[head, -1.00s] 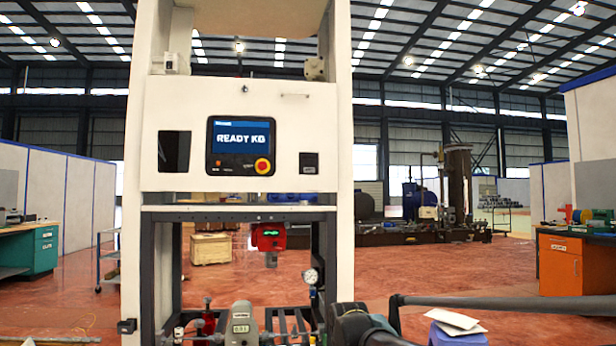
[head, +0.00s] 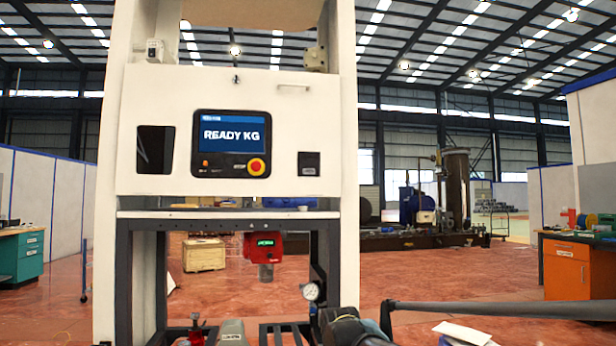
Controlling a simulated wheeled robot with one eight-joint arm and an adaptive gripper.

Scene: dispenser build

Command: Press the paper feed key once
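The white dispenser machine (head: 275,100) stands upright ahead, left of centre. A small black module (head: 308,164) is set in the front to the right of the panel. I cannot make out which part is the paper feed key. My gripper is not recognisable in view; dark arm parts show at the bottom right.
Under the machine's shelf hangs a red device (head: 260,248) with a green display. A pressure gauge (head: 310,291) stands below right. A wooden crate (head: 204,255) is behind.

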